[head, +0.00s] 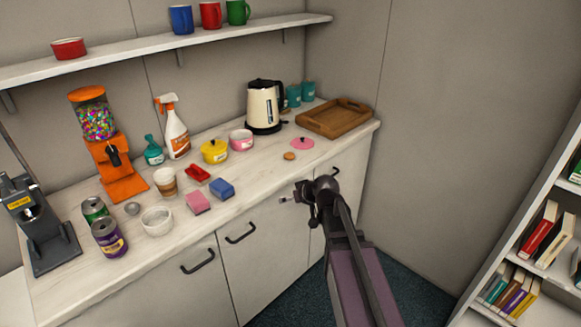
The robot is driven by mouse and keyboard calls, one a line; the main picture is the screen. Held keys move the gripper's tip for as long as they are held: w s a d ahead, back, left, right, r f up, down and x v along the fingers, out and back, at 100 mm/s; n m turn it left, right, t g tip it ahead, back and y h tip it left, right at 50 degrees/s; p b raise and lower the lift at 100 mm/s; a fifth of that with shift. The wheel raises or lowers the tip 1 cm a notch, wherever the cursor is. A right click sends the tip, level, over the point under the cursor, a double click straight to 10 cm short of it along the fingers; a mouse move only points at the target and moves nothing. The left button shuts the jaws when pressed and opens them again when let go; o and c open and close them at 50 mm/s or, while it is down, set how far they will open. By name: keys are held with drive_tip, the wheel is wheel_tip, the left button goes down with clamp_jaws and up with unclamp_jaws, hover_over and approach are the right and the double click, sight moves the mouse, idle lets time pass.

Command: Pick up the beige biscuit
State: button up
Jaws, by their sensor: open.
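The beige biscuit (289,156) is a small round tan disc lying flat on the white counter, towards its right end. It lies just left of a pink round lid (302,143), close to it. My gripper (286,200) is in front of the counter's front edge, nearer the camera than the biscuit and apart from it. Its fingers point left, are small in view, and are open with nothing seen between them.
Behind the biscuit stand a cream kettle (263,107) and a wooden tray (334,117). Left of it are a pink pot (241,140), a yellow pot (214,151), a blue sponge (221,189) and a pink sponge (198,202). The counter right of the biscuit is mostly bare. A bookshelf (530,240) stands at right.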

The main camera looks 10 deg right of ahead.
drive_tip(key=w+d+t+b, duration=0.2)
drive_tip(key=w+t+b, duration=0.1)
drive_tip(key=w, duration=0.4)
drive_tip(key=m+t+h+b, duration=0.1)
drive_tip(key=t+b, duration=0.2)
drive_tip(key=t, duration=0.1)
approach(291, 157)
drive_tip(key=v, duration=0.3)
drive_tip(key=shift+s+a+f, duration=0.1)
drive_tip(key=shift+s, duration=0.05)
drive_tip(key=shift+b+x, duration=0.85)
drive_tip(key=shift+x, duration=3.5)
drive_tip(key=shift+d+b+x, duration=0.2)
drive_tip(key=shift+b+x, duration=0.25)
drive_tip(key=shift+x, duration=2.15)
